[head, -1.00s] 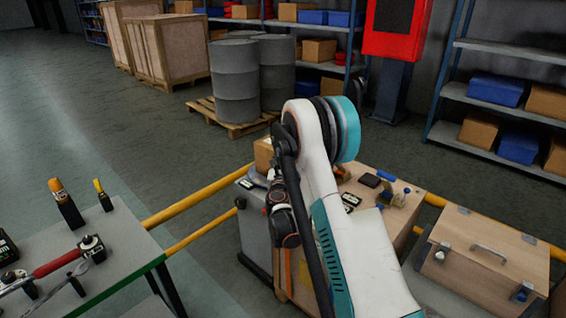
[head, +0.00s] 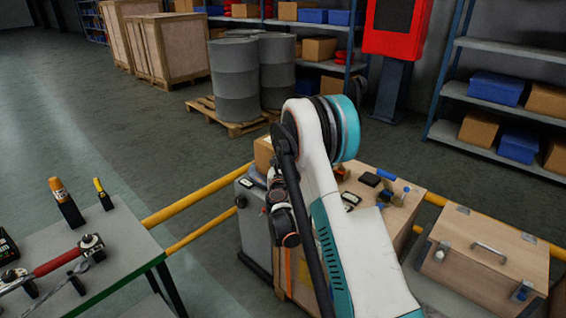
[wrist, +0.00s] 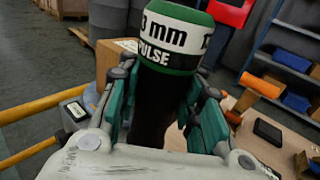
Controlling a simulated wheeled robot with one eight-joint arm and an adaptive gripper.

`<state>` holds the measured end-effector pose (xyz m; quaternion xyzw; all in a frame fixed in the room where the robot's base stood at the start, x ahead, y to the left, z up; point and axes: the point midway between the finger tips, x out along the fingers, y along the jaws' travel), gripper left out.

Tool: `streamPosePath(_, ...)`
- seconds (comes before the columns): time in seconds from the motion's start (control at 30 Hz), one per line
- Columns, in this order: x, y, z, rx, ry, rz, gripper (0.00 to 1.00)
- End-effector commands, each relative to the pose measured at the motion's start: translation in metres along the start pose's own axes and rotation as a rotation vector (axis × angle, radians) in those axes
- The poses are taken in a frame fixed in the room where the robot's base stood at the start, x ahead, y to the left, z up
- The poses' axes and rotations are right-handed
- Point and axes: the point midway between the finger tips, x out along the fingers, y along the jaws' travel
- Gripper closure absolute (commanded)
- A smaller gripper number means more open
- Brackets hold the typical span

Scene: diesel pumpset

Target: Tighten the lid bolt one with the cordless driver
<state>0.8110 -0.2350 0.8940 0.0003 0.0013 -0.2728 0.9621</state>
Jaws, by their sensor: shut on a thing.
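My gripper (wrist: 163,88) is shut on the cordless driver (wrist: 172,38) in the wrist view. The driver has a dark body and a green end with a white band reading "13 mm" and "PULSE". It stands roughly upright between the fingers. In the head view my own arm hides the gripper and the driver. I cannot make out lid bolt one in either view.
A wooden bench (head: 405,212) with small parts stands behind my arm. A lidded wooden box (head: 480,255) is at right, and a tool table (head: 120,245) at left. Yellow rails (head: 195,195) run between. Drums (head: 237,80) stand farther back, with open floor at left.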

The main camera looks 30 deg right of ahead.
Motion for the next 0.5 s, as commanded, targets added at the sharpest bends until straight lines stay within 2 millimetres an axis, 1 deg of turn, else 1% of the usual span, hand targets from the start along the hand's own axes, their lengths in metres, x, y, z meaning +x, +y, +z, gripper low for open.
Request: streamPosePath(0.5, 0.0002, 0.0001, -0.0032, 0.000, 0.000, 0.000, 1.00)
